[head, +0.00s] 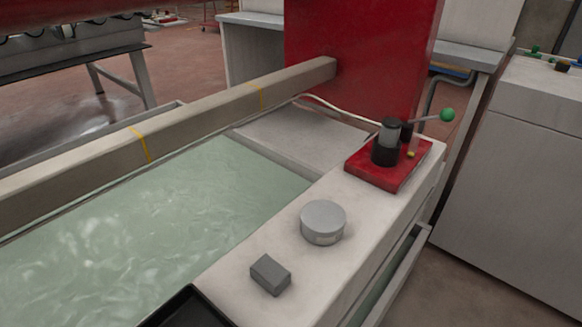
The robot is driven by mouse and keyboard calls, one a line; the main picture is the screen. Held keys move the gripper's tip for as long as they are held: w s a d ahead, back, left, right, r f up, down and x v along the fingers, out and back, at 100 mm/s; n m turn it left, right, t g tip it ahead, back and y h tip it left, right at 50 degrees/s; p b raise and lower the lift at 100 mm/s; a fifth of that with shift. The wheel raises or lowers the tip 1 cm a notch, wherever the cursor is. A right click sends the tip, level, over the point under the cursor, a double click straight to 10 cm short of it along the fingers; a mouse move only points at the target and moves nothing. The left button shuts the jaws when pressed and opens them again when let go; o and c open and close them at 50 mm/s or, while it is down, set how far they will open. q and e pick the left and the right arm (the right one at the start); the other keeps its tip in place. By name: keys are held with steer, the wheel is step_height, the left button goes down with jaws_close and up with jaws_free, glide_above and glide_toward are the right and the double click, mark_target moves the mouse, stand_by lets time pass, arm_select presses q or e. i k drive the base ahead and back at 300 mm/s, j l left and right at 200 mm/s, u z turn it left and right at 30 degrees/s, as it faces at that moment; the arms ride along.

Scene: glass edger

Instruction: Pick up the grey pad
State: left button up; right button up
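The grey pad (271,274) is a small dark grey block. It lies flat on the pale ledge (239,262) at the front right of the water basin, in the lower middle of the head view. Nothing covers it and nothing touches it apart from the ledge. Neither of my grippers shows in the head view.
A round grey tin (323,222) stands behind the pad. A red base (391,166) with a black cylinder and a green-knobbed lever (447,115) is farther back. A black-edged object (187,309) is at the bottom edge. Greenish water (150,230) fills the basin at left.

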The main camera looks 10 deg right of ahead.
mark_target(274, 278)
steer(key=i+l+u, duration=0.1)
steer(key=l+u, duration=0.25)
steer(key=u, duration=0.15)
steer(key=l+u, duration=0.35)
steer(key=u, duration=0.15)
steer(key=l+u, duration=0.8)
steer(key=u, duration=0.2)
